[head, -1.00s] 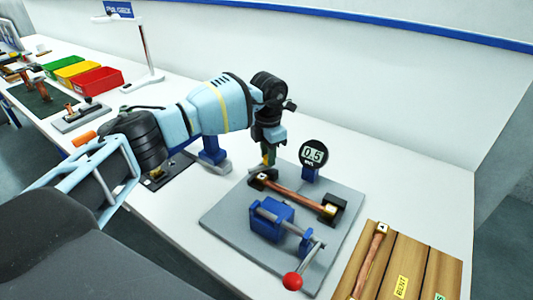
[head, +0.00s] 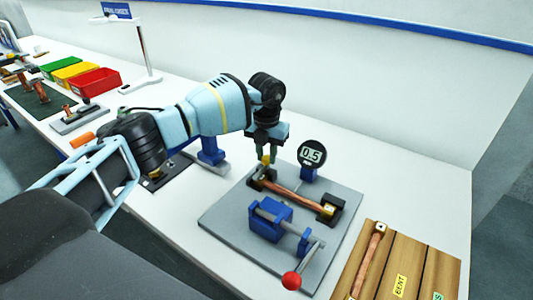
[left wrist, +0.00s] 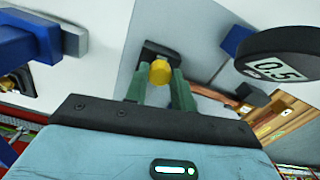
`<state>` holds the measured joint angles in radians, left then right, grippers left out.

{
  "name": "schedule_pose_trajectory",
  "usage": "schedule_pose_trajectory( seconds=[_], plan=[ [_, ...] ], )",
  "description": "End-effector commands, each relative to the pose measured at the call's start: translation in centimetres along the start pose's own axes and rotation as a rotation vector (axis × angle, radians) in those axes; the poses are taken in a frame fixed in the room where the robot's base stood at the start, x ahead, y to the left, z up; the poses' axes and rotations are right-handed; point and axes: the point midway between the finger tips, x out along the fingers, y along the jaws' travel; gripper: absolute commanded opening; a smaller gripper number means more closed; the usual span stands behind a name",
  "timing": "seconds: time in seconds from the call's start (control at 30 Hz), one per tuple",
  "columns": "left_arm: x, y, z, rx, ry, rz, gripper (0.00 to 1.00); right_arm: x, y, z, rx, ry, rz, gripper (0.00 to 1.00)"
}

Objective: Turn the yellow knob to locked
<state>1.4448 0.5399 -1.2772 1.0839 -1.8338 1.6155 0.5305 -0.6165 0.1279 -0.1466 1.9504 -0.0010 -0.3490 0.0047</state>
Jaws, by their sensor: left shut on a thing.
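The yellow knob (left wrist: 160,72) shows in the left wrist view between the green fingers of my left gripper (left wrist: 160,88). My left gripper (head: 267,156) is shut on the knob at the back left end of the fixture. In the head view the knob (head: 266,160) is small and mostly hidden by the fingers. The knob sits on a black end block (left wrist: 155,52) of the grey fixture plate (head: 225,215). A copper rod (head: 295,192) runs from this block to another black block (head: 331,208). No locked mark is readable.
A round gauge (head: 312,154) reading 0.5 stands close right of my left gripper. A blue clamp (head: 270,222) with a red ball handle (head: 291,281) is on the plate's front. A wooden tray (head: 390,262) lies at the right.

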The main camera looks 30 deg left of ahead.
Motion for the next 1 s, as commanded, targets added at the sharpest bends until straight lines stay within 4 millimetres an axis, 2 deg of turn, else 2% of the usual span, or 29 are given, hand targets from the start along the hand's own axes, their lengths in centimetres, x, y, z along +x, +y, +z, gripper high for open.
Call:
schedule_pose_trajectory(
  seconds=[0.43,0.47,0.6,0.87,1.0],
  plan=[
    [0.06,0.01,-0.03,-0.013,0.001,0.0,0.02,-0.01,-0.04,0.0,0.0,0.0,-0.001,0.36],
    [0.06,0.01,-0.03,-0.012,0.001,0.0,0.26,-0.01,-0.04,0.0,0.0,0.0,-0.001,0.36],
    [0.06,0.01,-0.02,-0.012,0.001,0.0,0.45,-0.01,-0.05,0.0,0.0,0.0,-0.001,0.36],
    [0.02,0.0,-0.01,-0.011,0.0,0.0,0.47,-0.01,-0.06,0.0,0.0,0.0,-0.001,0.36],
    [-0.67,-0.01,0.06,-0.011,-0.002,-0.001,0.47,-0.01,-0.07,0.12,0.0,-0.003,-0.001,0.36]
  ],
)
